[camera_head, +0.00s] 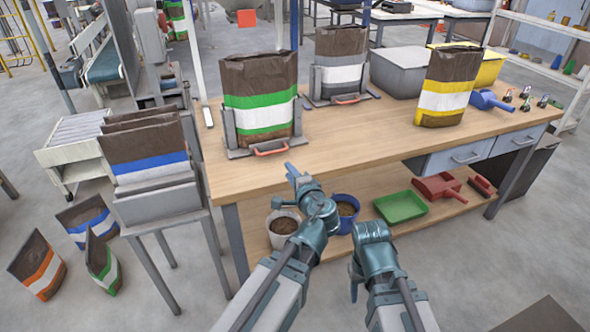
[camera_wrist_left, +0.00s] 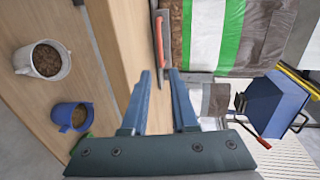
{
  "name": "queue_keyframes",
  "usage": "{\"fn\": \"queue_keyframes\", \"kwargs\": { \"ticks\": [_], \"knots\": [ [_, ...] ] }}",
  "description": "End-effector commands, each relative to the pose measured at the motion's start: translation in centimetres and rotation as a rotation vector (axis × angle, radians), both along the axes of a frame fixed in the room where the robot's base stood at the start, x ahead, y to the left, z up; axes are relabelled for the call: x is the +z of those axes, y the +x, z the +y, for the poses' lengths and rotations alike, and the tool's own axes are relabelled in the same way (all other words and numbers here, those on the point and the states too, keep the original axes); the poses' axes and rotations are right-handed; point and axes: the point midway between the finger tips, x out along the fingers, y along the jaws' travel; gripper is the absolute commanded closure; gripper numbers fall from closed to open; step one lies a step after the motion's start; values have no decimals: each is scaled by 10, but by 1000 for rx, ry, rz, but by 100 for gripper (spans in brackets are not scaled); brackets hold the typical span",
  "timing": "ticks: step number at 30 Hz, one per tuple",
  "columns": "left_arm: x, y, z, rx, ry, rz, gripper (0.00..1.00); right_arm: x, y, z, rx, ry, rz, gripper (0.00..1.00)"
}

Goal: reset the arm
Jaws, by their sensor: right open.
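My left gripper (camera_head: 291,171) is at the front edge of the wooden bench, just below the red-orange handle (camera_head: 271,149) of the holder around the green-striped bag (camera_head: 262,98). In the left wrist view its two fingers (camera_wrist_left: 162,74) are apart with nothing between them. The handle (camera_wrist_left: 158,38) and the green-striped bag (camera_wrist_left: 208,38) lie beyond the fingertips there, and I see no contact. My right gripper (camera_head: 355,285) is low in front of the bench, right of the left arm, pointing down. It is open, and its fingers are mostly hidden behind its wrist.
The bench top (camera_head: 360,135) also carries a grey-striped bag (camera_head: 341,62) in a holder, a yellow-striped bag (camera_head: 446,88) and a blue scoop (camera_head: 491,100). The lower shelf holds a white bucket (camera_head: 284,236), a blue bucket and a green tray (camera_head: 400,207). Blue-striped bags (camera_head: 147,160) stand at left.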

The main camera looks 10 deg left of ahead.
Motion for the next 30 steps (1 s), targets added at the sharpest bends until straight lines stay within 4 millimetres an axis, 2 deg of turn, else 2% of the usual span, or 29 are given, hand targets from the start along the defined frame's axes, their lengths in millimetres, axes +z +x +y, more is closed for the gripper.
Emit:
{"fn": "queue_keyframes", "kwargs": {
  "ticks": [14, 17, 20, 23, 26, 30],
  "knots": [
    [2, -2, 1, 7, -12, 4, 73, 4, 0, 0, 0, 0, 0, 50],
    [8, -9, 1, 44, -80, 29, 73, 23, 0, 0, 0, 0, 0, 50],
    [14, -27, 0, 119, -219, 86, 73, 55, 0, 0, 0, 0, 0, 50],
    [14, -53, -8, 218, -387, 179, 73, 91, 0, 0, 0, 0, 0, 50],
    [13, -82, -25, 311, -549, 292, 73, 123, 0, 0, 0, 0, 0, 50],
    [18, -128, -58, 430, -743, 470, 73, 164, 0, 0, -1, 0, 0, 50]
  ]
}}
